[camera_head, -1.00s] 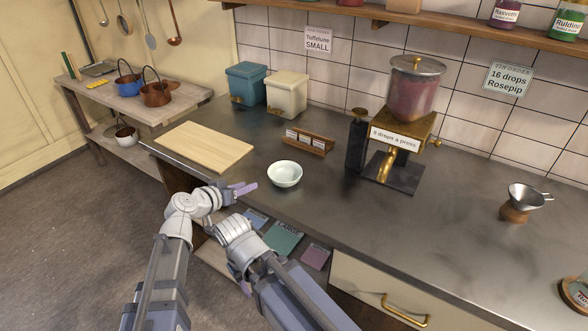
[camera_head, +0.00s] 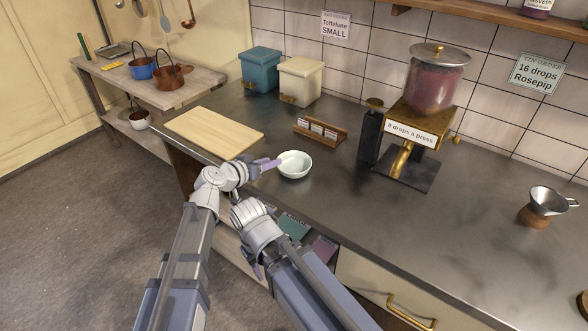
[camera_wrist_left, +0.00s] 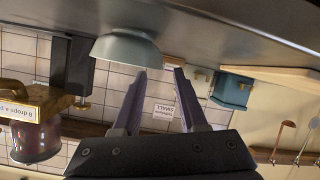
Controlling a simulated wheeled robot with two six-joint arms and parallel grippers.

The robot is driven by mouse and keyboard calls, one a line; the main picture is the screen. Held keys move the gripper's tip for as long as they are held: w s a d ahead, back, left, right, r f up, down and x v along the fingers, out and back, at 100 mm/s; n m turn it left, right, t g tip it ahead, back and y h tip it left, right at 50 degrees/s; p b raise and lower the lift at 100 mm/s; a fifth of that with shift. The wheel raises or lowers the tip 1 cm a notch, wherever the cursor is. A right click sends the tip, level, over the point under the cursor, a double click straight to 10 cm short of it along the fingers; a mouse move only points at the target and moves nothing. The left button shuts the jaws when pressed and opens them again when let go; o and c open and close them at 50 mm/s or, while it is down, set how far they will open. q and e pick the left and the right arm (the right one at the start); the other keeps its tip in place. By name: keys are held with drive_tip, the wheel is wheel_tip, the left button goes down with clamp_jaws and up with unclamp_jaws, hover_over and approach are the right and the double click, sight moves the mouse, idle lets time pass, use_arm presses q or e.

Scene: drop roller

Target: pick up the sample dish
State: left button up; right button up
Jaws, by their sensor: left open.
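The sample dish is a small pale, round bowl (camera_head: 295,166) standing upright on the dark metal counter. My left gripper (camera_head: 276,162) is at the dish's left side, its purple fingers reaching the rim. In the left wrist view, which is upside down, the dish (camera_wrist_left: 120,49) is close ahead and my left gripper (camera_wrist_left: 160,72) is open. One fingertip overlaps the dish's rim edge there; I cannot tell whether it touches. My right gripper (camera_head: 257,271) hangs low in front of the counter, its fingers mostly hidden, so its opening is unclear.
A wooden board (camera_head: 214,134) lies left of the dish. A wooden card holder (camera_head: 320,131) stands behind it. The drop dispenser (camera_head: 410,130) with its brass spout stands to the right. A funnel on a wooden stand (camera_head: 546,205) is far right.

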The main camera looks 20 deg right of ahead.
sight(294, 166)
use_arm(q)
drive_tip(key=b+x, duration=0.1)
drive_tip(key=x, duration=0.3)
drive_tip(key=shift+w+d, duration=0.2)
drive_tip(key=shift+w, duration=0.1)
drive_tip(key=shift+c, duration=0.4)
clamp_jaws()
